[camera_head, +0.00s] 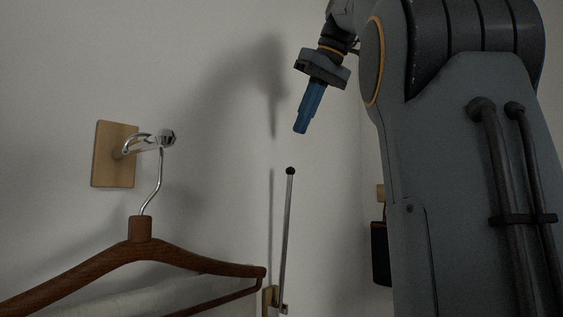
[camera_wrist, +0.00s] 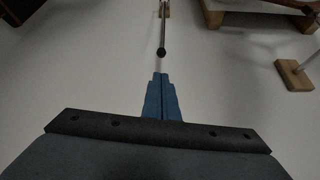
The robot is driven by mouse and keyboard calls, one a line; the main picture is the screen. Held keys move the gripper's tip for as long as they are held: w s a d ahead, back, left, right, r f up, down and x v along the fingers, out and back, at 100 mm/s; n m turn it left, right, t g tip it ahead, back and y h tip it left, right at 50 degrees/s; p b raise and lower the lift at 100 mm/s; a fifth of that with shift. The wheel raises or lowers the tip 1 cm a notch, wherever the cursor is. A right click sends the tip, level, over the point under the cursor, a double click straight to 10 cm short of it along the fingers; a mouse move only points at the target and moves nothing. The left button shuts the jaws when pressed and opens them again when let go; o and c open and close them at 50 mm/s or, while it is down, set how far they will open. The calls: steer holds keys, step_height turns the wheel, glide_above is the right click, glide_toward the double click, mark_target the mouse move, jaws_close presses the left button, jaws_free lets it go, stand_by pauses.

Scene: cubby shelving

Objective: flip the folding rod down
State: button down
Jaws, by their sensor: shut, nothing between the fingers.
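The folding rod (camera_head: 286,235) is a thin metal rod with a black ball tip, standing nearly upright from a small bracket (camera_head: 271,298) on the wall. My gripper (camera_head: 300,130) has blue fingers, shut and empty. In the head view it is above the rod's ball tip, with a gap between them. In the wrist view the rod (camera_wrist: 163,28) points toward my shut gripper (camera_wrist: 160,76), its black ball just ahead of the fingertips. The rod's lower mount is partly cut off at the frame edge in the head view.
A wooden hanger (camera_head: 140,252) with pale cloth hangs from a metal hook on a wooden wall plate (camera_head: 115,172), left of the rod. A dark object (camera_head: 380,253) hangs at the wall, partly behind my arm. The wall around the rod's tip is bare.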

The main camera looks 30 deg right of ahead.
steer(key=shift+d, duration=0.1)
glide_above(288, 180)
steer(key=w, duration=0.1)
steer(key=f, duration=0.8)
steer(key=shift+d+f, duration=0.3)
steer(key=shift+d, duration=0.05)
steer(key=shift+b, duration=0.3)
